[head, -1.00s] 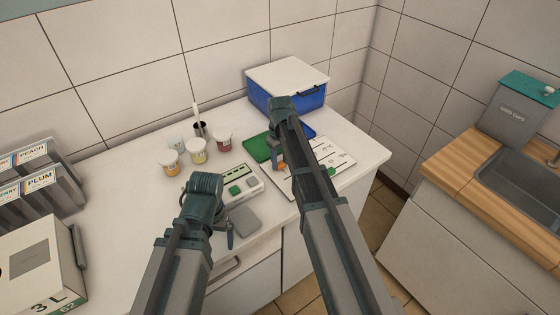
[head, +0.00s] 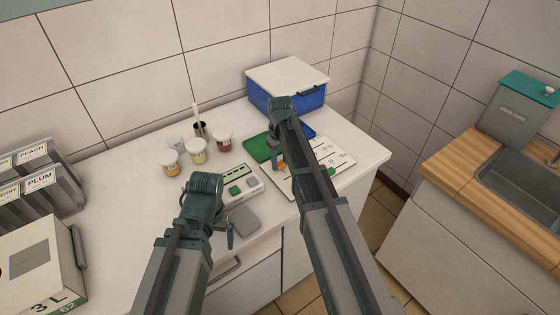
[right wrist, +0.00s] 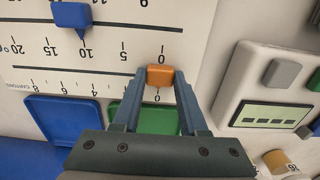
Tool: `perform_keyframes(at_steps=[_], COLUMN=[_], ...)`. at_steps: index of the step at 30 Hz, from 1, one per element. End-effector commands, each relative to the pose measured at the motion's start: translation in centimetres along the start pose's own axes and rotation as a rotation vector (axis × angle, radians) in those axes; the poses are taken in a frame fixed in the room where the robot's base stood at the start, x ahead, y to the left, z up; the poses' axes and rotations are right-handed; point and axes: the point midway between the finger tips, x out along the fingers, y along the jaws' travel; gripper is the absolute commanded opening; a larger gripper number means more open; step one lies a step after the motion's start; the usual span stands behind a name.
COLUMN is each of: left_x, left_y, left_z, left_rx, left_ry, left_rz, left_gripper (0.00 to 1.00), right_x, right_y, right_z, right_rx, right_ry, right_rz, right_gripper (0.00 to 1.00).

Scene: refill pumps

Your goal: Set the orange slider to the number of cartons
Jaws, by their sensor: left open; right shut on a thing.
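The orange slider (right wrist: 160,75) sits on a white scale board (right wrist: 190,12), its pointer at 0 on the scale marked "CARTONS". It also shows as a small orange spot in the head view (head: 282,166). My right gripper (right wrist: 160,77) is shut on the slider, one finger on each side. In the head view my right arm hides part of the board. My left gripper (head: 230,238) is open near the counter's front edge, beside a grey pad, partly hidden by its wrist. A large white box marked "3 L" (head: 35,262) stands at the lower left.
A blue slider (right wrist: 71,15) points near 10 on another scale. Green (right wrist: 150,118) and blue (right wrist: 60,118) trays lie beside the board. A device with a display (right wrist: 268,114) is close by. Several tubs (head: 197,151) and a blue cooler (head: 290,90) stand behind.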

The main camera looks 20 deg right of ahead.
Motion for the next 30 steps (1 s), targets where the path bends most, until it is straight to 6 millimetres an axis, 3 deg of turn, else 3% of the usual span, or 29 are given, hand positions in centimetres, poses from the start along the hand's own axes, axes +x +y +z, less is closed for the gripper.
perform_keyframes(at_steps=[6,16,27,28,30], left_x=[0.0,0.0,0.0,0.0,0.0], left_y=[0.0,0.0,0.0,0.0,0.0], left_z=[0.0,0.0,0.0,0.0,0.0], left_rx=[0.0,0.0,0.0,0.0,0.0], left_ry=[0.0,0.0,0.0,0.0,0.0], left_rz=[0.0,0.0,0.0,0.0,0.0], left_gripper=[1.0,1.0,1.0,1.0,1.0], right_x=[0.0,0.0,0.0,0.0,0.0], right_y=[0.5,6.7,7.2,7.2,7.2], right_z=[-0.1,-0.1,0.0,0.0,0.0], right_rx=[0.001,0.003,0.0,0.0,0.0], right_ry=[0.0,0.0,0.0,0.0,0.0], right_rz=[0.0,0.0,0.0,0.0,0.0], right_gripper=[0.0,0.0,0.0,0.46,0.58])
